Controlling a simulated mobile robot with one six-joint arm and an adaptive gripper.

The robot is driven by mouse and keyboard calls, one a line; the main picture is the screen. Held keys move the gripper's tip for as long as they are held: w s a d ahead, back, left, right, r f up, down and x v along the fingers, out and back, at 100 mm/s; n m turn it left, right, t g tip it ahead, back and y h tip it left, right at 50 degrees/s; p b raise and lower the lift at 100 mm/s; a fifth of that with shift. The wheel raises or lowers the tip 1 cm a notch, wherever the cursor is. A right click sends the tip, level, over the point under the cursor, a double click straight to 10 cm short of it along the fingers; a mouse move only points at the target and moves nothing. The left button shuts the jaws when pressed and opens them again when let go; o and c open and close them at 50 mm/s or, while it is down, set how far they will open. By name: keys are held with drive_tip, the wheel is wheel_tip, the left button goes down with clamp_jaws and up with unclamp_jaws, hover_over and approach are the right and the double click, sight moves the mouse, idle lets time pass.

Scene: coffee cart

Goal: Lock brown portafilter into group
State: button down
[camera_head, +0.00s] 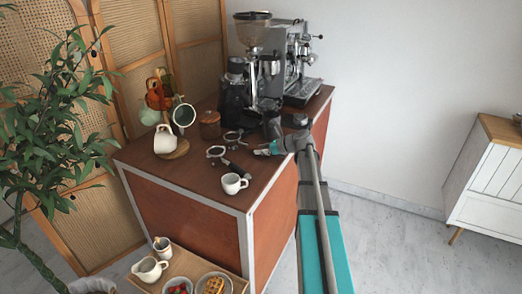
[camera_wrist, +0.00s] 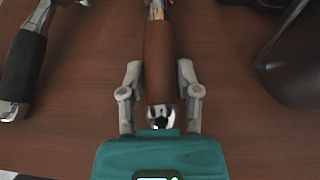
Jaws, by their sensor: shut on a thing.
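The brown portafilter (camera_wrist: 159,55) lies between the two fingers of my gripper (camera_wrist: 160,98) in the wrist view, its brown handle pointing toward the palm. My gripper is shut on this handle, low over the cart top. In the head view my gripper (camera_head: 264,151) is at the right end of the brown portafilter, whose metal head (camera_head: 233,136) shows to its left. The espresso machine (camera_head: 303,68) stands at the back right of the cart. Its group is too small to make out clearly.
A black-handled portafilter (camera_head: 217,153) lies left of the brown one; its handle (camera_wrist: 23,66) shows in the wrist view. A white cup (camera_head: 233,184) stands near the front edge. The grinder (camera_head: 250,62) and a brown canister (camera_head: 209,125) stand behind on the cart top (camera_head: 180,183).

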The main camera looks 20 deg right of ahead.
drive_tip(key=shift+r, duration=0.1)
drive_tip(key=shift+r+p, duration=2.45)
drive_tip(key=shift+p, duration=0.05)
